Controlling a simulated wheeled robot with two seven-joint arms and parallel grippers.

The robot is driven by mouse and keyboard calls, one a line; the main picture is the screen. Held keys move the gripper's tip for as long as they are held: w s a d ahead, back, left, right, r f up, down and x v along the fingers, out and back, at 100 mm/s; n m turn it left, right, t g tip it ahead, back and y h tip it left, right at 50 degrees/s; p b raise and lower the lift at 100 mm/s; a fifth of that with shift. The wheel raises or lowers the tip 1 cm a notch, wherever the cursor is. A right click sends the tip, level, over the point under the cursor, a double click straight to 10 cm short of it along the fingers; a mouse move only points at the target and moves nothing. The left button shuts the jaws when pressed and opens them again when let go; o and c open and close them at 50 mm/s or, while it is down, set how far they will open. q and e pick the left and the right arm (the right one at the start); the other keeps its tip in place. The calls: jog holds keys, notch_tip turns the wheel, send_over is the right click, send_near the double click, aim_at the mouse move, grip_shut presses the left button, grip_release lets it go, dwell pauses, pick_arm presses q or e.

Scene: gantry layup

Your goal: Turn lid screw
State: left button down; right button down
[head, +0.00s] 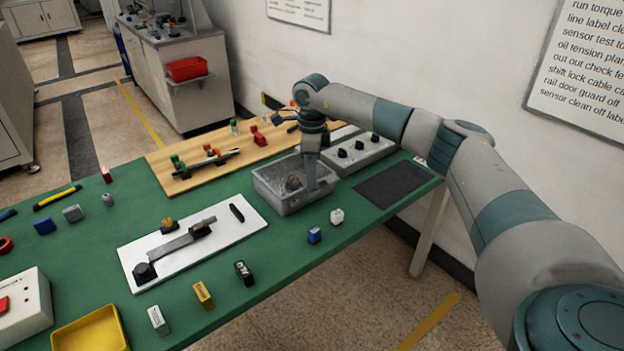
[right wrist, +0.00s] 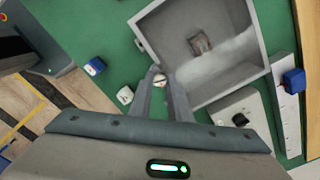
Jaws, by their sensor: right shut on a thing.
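My right gripper (head: 312,192) points down at the right side of the grey open bin (head: 282,207). In the right wrist view its fingers (right wrist: 161,82) are shut on a small round pale head with a dark slot, which looks like the lid screw (right wrist: 160,80). The screw is by the bin's edge; I cannot tell what it sits in. The grey bin (right wrist: 186,95) fills the upper middle of that view, with a small brownish piece (right wrist: 201,43) on its floor. My left gripper is not in view.
A grey control box (head: 360,152) with black knobs stands behind the bin, and a dark mat (head: 393,184) lies to its right. A white board (head: 135,262) carries a grey bar. A blue block (head: 314,235) and a white block (head: 337,216) stand in front of the bin.

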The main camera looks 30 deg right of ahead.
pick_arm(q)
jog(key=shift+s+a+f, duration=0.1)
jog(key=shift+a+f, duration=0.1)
pick_arm(e)
jog(key=shift+n, duration=0.5)
jog(key=c, duration=1.6)
grip_release()
jog(key=shift+c, duration=0.2)
jog(key=shift+r, duration=0.1)
